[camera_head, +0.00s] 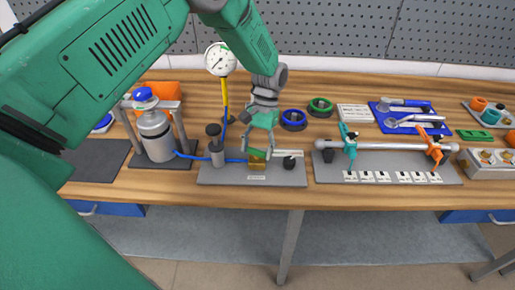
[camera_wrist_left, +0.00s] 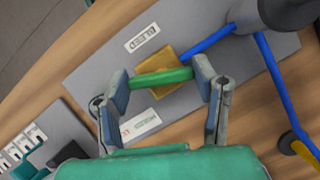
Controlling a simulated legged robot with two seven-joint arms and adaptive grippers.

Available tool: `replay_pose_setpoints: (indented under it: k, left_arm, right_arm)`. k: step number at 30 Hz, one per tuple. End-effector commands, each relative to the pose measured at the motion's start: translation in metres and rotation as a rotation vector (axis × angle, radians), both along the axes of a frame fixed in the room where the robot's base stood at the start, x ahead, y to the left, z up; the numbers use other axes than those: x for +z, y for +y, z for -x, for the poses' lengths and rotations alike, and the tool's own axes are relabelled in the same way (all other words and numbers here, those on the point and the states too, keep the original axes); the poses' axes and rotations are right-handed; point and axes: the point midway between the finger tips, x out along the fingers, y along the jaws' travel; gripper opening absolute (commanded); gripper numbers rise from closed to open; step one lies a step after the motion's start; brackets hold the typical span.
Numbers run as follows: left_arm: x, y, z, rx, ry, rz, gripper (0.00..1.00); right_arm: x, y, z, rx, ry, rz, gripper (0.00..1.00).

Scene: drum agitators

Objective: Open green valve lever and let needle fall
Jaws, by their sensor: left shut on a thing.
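The green valve lever (camera_wrist_left: 160,78) sits across a brass valve block (camera_wrist_left: 168,91) on a grey plate (camera_head: 210,181). My left gripper (camera_wrist_left: 162,85) has one finger at each end of the lever and is shut on it. In the head view the left gripper (camera_head: 262,143) reaches down over the valve and partly hides it. The white round gauge (camera_head: 220,59) stands on a yellow stem behind the plate. Its dark needle is too small to read surely. My right gripper is not in view.
A blue hose (camera_wrist_left: 210,38) runs from the valve to a grey cylinder (camera_wrist_left: 275,12). A silver tank (camera_head: 156,135) stands left. A pipe with teal and orange levers (camera_head: 390,146) lies right. Blue and green rings (camera_head: 293,119) lie behind. The bench front edge is clear.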

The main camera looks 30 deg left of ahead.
Motion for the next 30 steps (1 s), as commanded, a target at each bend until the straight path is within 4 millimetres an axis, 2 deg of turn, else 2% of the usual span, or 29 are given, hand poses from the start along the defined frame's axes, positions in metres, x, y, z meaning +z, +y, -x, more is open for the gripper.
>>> replay_pose_setpoints:
  k: [1, 12, 30]
  left_arm:
    - [0.004, 0.002, -0.0059, 0.043, -0.018, -0.002, 0.25]
    - [0.0038, 0.0022, -0.0057, 0.278, -0.018, -0.001, 0.25]
    - [0.0034, 0.0026, -0.0055, 0.36, -0.017, -0.001, 0.25]
  right_arm:
    - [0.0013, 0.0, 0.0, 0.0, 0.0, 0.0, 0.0]
    - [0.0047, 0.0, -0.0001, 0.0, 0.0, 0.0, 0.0]
    - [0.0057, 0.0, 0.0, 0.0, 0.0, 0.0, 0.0]
